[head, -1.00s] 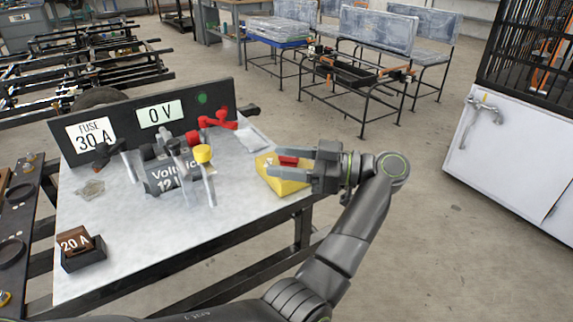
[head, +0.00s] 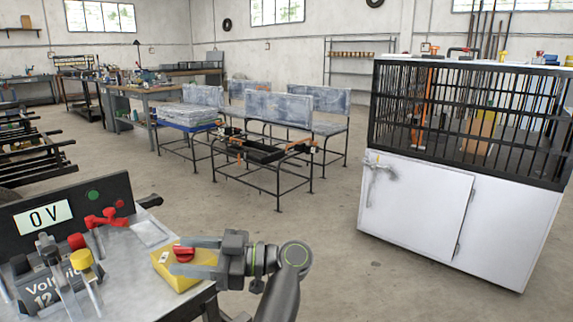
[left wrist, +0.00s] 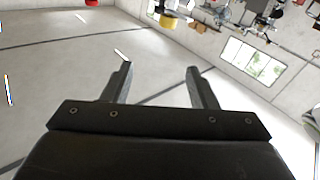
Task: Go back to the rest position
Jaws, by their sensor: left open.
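My left gripper (head: 176,256) is open at the right end of the workbench. In the head view its fingers overlap a yellow box (head: 178,278) with a red knob (head: 183,253) on top. The knob appears between the fingers, but I cannot tell whether they touch it. In the left wrist view the open gripper (left wrist: 158,80) shows two spread fingers with only floor and wall behind the gap, so it holds nothing. My right gripper is not in view.
The workbench holds a dark panel reading 0 V (head: 45,217), a red clamp (head: 106,218) and a battery (head: 42,285) cut off at lower left. A white cabinet with a barred top (head: 415,205) stands at right. The floor (head: 330,240) between is clear.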

